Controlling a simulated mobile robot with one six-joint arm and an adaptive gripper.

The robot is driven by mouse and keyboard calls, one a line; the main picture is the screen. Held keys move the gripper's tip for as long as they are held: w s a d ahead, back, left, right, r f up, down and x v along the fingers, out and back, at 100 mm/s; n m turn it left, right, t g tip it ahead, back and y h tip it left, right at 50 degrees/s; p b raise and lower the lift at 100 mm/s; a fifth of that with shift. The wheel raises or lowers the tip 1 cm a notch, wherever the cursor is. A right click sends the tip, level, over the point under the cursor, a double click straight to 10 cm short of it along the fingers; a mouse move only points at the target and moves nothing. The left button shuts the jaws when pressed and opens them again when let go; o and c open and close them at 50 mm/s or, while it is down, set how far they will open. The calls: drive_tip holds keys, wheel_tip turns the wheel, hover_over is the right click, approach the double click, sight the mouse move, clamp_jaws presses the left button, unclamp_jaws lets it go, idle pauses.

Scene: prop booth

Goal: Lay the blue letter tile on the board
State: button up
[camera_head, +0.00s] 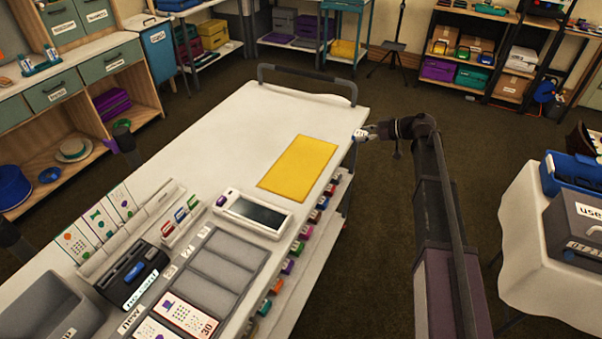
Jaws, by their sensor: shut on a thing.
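My gripper (369,131) is at the right edge of the white table, just right of the yellow panel's far corner. It is shut on a small white and blue thing (360,136). This is too small to tell whether it is the blue letter tile; no letter can be read. A flat yellow panel (299,167) lies bare on the table. I cannot tell whether it is the board. A grey tray with compartments (224,268) lies nearer, with printed cards at its near end.
The white table (225,125) is clear beyond the yellow panel. A white device with a dark screen (254,213), a black device (133,271) and a grey bin (45,309) stand nearer. Several coloured blocks line the right edge. A cloth-covered table (535,240) stands at right.

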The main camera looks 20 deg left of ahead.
sight(354, 137)
drive_tip(key=shift+w+a+f+b, duration=0.15)
drive_tip(key=shift+a+f+b, duration=0.3)
drive_tip(key=shift+a+f, duration=0.25)
drive_tip(key=shift+w+a+f+b, duration=0.15)
drive_tip(key=shift+a+f+b, duration=0.25)
drive_tip(key=shift+a+f, duration=0.3)
drive_tip(key=shift+s+a+r, duration=0.1)
drive_tip(key=s+a, duration=0.3)
drive_tip(key=s+a+f+b, duration=0.1)
drive_tip(key=s+a, duration=0.2)
drive_tip(key=s, duration=0.1)
drive_tip(key=s+a, duration=0.3)
drive_tip(key=shift+s+a+f, duration=0.15)
drive_tip(key=shift+s+a, duration=0.2)
drive_tip(key=shift+s+a+f, duration=0.1)
drive_tip(key=shift+s+a, duration=0.25)
drive_tip(key=shift+s, duration=0.15)
wheel_tip(354, 137, down, 4)
drive_tip(key=b, duration=0.4)
drive_tip(key=shift+r, duration=0.25)
drive_tip(key=shift+f, duration=0.15)
drive_tip(key=o, duration=0.9)
